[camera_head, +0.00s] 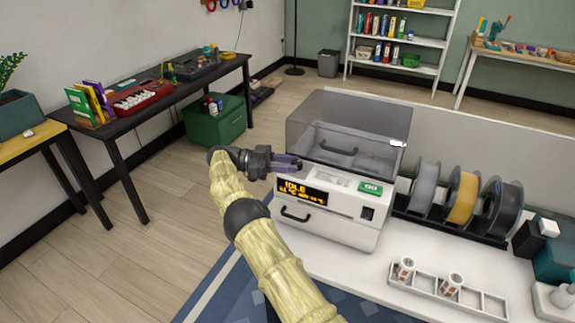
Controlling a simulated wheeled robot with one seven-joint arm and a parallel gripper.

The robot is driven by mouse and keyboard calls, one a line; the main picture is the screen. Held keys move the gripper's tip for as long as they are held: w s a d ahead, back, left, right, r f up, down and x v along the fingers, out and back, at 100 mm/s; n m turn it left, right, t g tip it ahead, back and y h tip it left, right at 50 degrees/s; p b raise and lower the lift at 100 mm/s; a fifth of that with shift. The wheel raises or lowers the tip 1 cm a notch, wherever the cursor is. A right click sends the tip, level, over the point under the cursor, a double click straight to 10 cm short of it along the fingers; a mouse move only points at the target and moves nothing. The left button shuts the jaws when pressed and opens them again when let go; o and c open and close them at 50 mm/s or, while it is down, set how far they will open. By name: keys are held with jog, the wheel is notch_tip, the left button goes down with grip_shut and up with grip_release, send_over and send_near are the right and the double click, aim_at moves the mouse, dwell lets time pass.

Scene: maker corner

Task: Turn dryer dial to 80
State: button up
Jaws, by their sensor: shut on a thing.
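The filament dryer (340,223) is a white box on the white table, with a smoky clear lid (357,118) raised at the back. Its dark front display (301,192) shows amber text that reads "IDLE", with a smaller line that is hard to read. A green label (370,187) with white figures is at the right of its front. My gripper (296,163) reaches from the left to the dryer's upper left edge, above the display. The jaws are shut on what appears to be the dial, but the fingers hide it and its setting cannot be read.
Grey, yellow and black spools (462,196) stand right of the dryer. A white rack (447,292) with two small rolls lies in front of them. A low grey partition (470,141) runs behind. Open floor (170,215) lies to the left.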

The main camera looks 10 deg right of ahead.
dwell(0.3)
jog(key=o, duration=1)
jog(key=shift+c, duration=0.2)
jog(key=shift+r, duration=0.1)
notch_tip(320, 180, up, 10)
jog(key=p, duration=0.3)
